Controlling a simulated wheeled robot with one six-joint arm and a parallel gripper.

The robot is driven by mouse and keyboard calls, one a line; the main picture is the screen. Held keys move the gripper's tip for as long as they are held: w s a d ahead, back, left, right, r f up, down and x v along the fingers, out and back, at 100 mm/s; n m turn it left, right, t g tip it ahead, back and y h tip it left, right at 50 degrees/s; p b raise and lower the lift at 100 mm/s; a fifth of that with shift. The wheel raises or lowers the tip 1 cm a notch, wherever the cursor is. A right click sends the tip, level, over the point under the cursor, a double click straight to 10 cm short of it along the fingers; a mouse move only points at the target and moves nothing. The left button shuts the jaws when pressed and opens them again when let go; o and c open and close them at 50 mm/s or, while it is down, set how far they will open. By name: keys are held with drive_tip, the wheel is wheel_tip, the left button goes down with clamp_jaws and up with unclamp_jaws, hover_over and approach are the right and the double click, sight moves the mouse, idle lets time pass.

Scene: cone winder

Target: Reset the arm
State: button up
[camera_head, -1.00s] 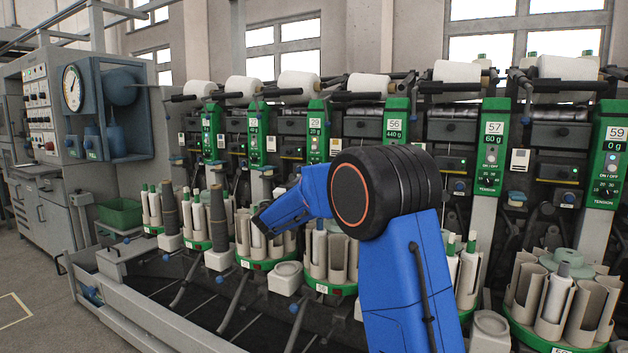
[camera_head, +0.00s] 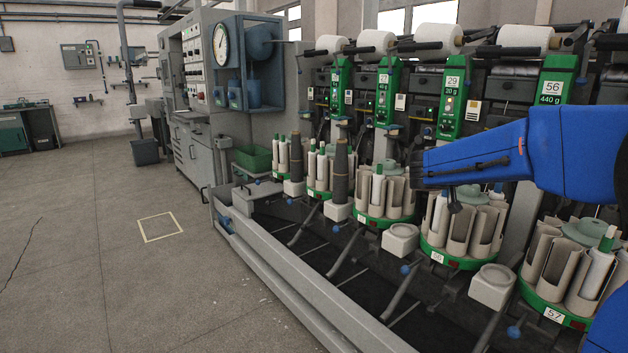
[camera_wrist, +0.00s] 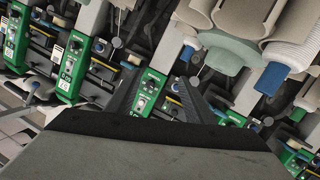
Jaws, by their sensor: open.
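My blue arm comes in from the right edge of the head view. My gripper (camera_head: 418,168) is at its left end, in front of the winder's green panels and above the bobbin holders. In the wrist view my gripper (camera_wrist: 157,98) shows two dark fingers spread apart with nothing between them. Behind them are green panels (camera_wrist: 148,92) and, at upper right, a holder (camera_wrist: 232,50) with pale tubes and blue-tipped bobbins. The view is tilted.
The cone winder's grey front rail (camera_head: 290,285) runs along the floor. Round green bobbin holders (camera_head: 450,255) line it. White cones (camera_head: 436,38) sit above. A green crate (camera_head: 252,157) stands by the grey cabinet (camera_head: 190,150). The floor at left is clear, with a yellow-outlined square (camera_head: 160,227).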

drive_tip(key=s+a+f+n+g+y, duration=0.1)
drive_tip(key=s+a+f+n+y, duration=0.15)
drive_tip(key=s+f, duration=0.6)
drive_tip(key=s+a+f+n+g+y, duration=0.2)
drive_tip(key=s+a+f+y, duration=0.15)
drive_tip(key=s, duration=1.05)
drive_tip(key=s+a+f+n+t+y, duration=0.1)
drive_tip(key=s+a+f+n+y, duration=0.4)
drive_tip(key=s+a, duration=0.8)
wheel_tip(320, 180, down, 4)
drive_tip(key=s+y, duration=0.2)
drive_tip(key=y, duration=0.1)
drive_tip(key=shift+s+a, duration=0.2)
drive_tip(key=shift+s, duration=0.1)
drive_tip(key=shift+r, duration=0.1)
